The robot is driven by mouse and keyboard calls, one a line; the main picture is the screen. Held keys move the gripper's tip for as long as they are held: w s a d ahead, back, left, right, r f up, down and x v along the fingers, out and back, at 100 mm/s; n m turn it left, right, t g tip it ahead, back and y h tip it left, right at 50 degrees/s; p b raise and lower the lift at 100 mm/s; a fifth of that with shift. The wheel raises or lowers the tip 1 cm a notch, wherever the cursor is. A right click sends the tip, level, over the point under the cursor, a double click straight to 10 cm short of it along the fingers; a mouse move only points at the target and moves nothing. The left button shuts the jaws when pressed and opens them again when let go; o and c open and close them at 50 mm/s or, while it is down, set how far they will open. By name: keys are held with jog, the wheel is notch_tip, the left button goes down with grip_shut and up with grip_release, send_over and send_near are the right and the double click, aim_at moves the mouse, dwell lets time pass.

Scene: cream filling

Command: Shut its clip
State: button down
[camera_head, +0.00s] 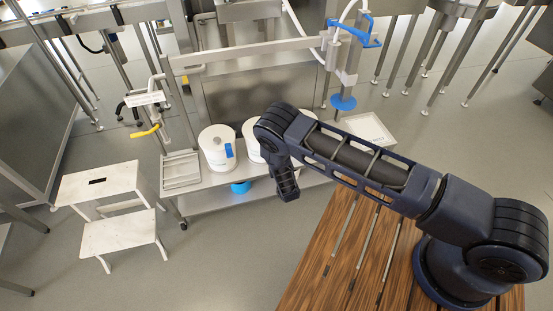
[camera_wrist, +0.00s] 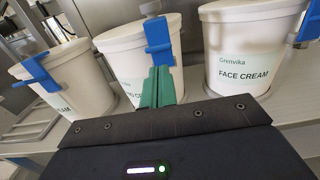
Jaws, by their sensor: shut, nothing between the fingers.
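Three white tubs stand in a row in the wrist view: a left tub (camera_wrist: 80,78), a middle tub (camera_wrist: 120,68) and a right tub labelled "FACE CREAM" (camera_wrist: 238,58). Each has a blue clip at its rim: the left clip (camera_wrist: 36,74), the middle clip (camera_wrist: 158,42) and the right clip (camera_wrist: 309,27). My gripper (camera_wrist: 158,72), with green fingers, is shut and empty. Its tips overlap the lower part of the middle clip in the picture; contact is unclear. In the head view, the left tub (camera_head: 216,152) is plain, while my arm hides much of the others.
The tubs stand on a metal trolley shelf (camera_head: 200,181). A ridged tray (camera_head: 181,172) lies left of them, and a white box (camera_head: 369,132) lies to the right. A white step stool (camera_head: 112,235) stands at left. A slatted wooden top (camera_head: 345,250) lies below my arm.

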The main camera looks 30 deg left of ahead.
jog(key=shift+f, duration=0.1)
jog(key=s+d+r, duration=0.2)
jog(key=s+d, duration=0.4)
jog(key=shift+s+d+r, duration=0.2)
jog(key=shift+d+r, duration=0.05)
jog(key=shift+r, duration=0.1)
dwell(0.6)
dwell(0.4)
